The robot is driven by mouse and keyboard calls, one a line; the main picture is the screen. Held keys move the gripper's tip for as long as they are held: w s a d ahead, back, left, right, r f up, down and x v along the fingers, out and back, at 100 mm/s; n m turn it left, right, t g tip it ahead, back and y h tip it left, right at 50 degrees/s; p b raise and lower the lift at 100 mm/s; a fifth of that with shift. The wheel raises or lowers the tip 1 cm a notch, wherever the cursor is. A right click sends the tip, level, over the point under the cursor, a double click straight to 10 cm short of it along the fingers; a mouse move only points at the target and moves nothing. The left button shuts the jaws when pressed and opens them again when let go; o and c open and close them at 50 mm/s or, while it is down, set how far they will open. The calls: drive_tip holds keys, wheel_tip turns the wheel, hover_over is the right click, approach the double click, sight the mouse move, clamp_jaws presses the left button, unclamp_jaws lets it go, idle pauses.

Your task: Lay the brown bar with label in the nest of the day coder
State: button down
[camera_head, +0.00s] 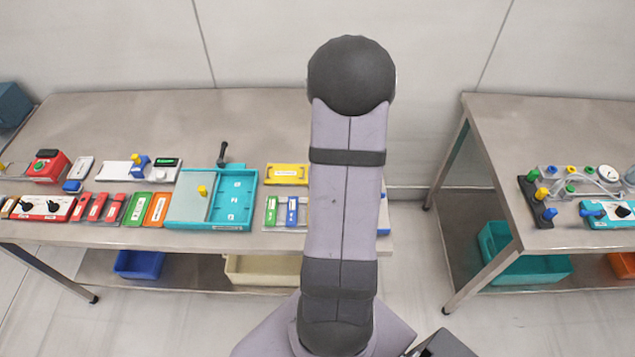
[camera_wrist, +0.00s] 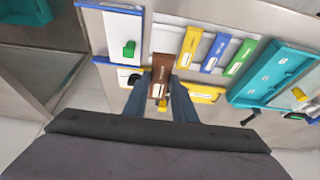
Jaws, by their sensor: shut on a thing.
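In the wrist view the brown bar (camera_wrist: 161,66), with a small white label on its lower part, is between the two blue-grey fingers of my gripper (camera_wrist: 160,82). The fingers are shut on it. The bar is seen over the gap between a white plate with a green knob (camera_wrist: 129,50) and a yellow-edged plate (camera_wrist: 207,93). I cannot tell its height above them. Which unit is the day coder, and where its nest is, I cannot tell for certain. In the head view my own arm hides the gripper and the bar.
A pale rack holds yellow (camera_wrist: 190,46), blue (camera_wrist: 214,53) and green (camera_wrist: 240,58) bars close beside the brown bar. A teal tray unit (camera_head: 236,205) stands farther along the crowded bench (camera_head: 110,108). The back of the bench is clear. A second bench (camera_head: 500,115) stands at the right.

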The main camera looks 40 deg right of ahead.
drive_tip(key=w+a+r+n+t+y+b, duration=0.1)
drive_tip(key=w+a+n+y+b, duration=0.2)
drive_tip(key=w+a, duration=0.65)
drive_tip(key=w+a+r+n+b, duration=0.25)
drive_tip(key=w+a+n, duration=0.4)
drive_tip(key=a, duration=0.65)
drive_tip(key=w+d+f+n+y+b, duration=0.2)
drive_tip(key=w+d+n+b, duration=0.15)
drive_tip(key=w+d, duration=0.5)
drive_tip(key=s+d+n+b, duration=0.1)
drive_tip(key=d+n, duration=0.1)
drive_tip(key=d, duration=0.6)
drive_tip(key=s+d+f+n+g+y+b, duration=0.1)
drive_tip(key=s+d+n+b, duration=0.1)
drive_tip(key=d, duration=0.6)
drive_tip(key=shift+s+d+f+n+b, duration=0.2)
drive_tip(key=shift+n+b, duration=0.1)
drive_tip(key=shift+n, duration=0.1)
drive_tip(key=shift+f+p, duration=1.9)
drive_tip(key=shift+f, duration=3.05)
